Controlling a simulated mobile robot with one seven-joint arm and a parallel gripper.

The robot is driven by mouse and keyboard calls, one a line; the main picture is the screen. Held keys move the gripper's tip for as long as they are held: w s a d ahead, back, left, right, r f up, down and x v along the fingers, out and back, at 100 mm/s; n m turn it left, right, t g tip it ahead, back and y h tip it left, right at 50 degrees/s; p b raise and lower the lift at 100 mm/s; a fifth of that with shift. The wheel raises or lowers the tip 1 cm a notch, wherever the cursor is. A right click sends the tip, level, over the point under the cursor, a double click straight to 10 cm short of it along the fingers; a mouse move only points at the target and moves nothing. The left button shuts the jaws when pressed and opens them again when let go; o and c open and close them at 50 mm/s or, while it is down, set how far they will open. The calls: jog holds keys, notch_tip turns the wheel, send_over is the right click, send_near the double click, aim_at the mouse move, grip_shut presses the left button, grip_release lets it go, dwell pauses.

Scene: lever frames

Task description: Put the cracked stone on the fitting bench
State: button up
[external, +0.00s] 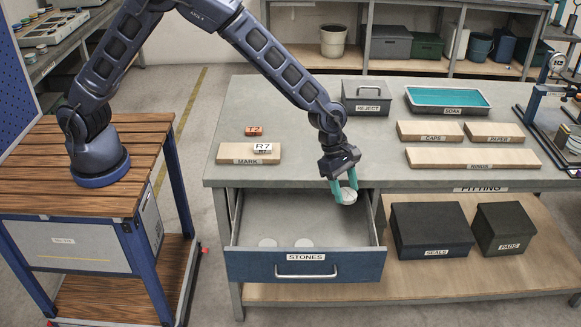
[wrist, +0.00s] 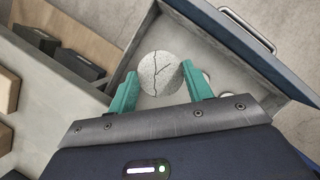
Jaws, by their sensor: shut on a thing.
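The cracked stone (external: 348,197) is a pale round disc. Its dark branching crack lines show in the wrist view (wrist: 158,73). My gripper (external: 344,191) is shut on it, with a teal finger on each side, also seen in the wrist view (wrist: 155,88). It holds the stone over the right back part of the open STONES drawer (external: 305,268), near the front edge of the bench. The fitting bench (external: 300,112) has a grey top; its front label is partly hidden.
Two pale discs, one left (external: 267,242) and one right (external: 304,242), lie in the drawer.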

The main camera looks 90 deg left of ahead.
jog(key=s+a+r+n, duration=0.1)
jog(key=a+r, duration=0.3)
jog(key=a, duration=0.8)
jog(key=s+a+r, duration=0.2)
jog(key=a+r, duration=0.2)
jog(key=a, duration=0.8)
jog(key=s+a+r+n, duration=0.1)
jog(key=a+r, duration=0.4)
jog(key=a, duration=0.7)
jog(key=s+a+r+n+y, duration=0.1)
jog(key=s+a+r, duration=0.1)
jog(key=s+a, duration=0.3)
jog(key=s+a+r, duration=0.2)
jog(key=s+a, duration=0.1)
jog(key=a, duration=0.5)
jog(key=shift+t, duration=0.3)
notch_tip(320, 180, down, 20)
jog(key=shift+w+d+r, duration=0.1)
jog(key=shift+w+r, duration=0.05)
jog(key=o, duration=1)
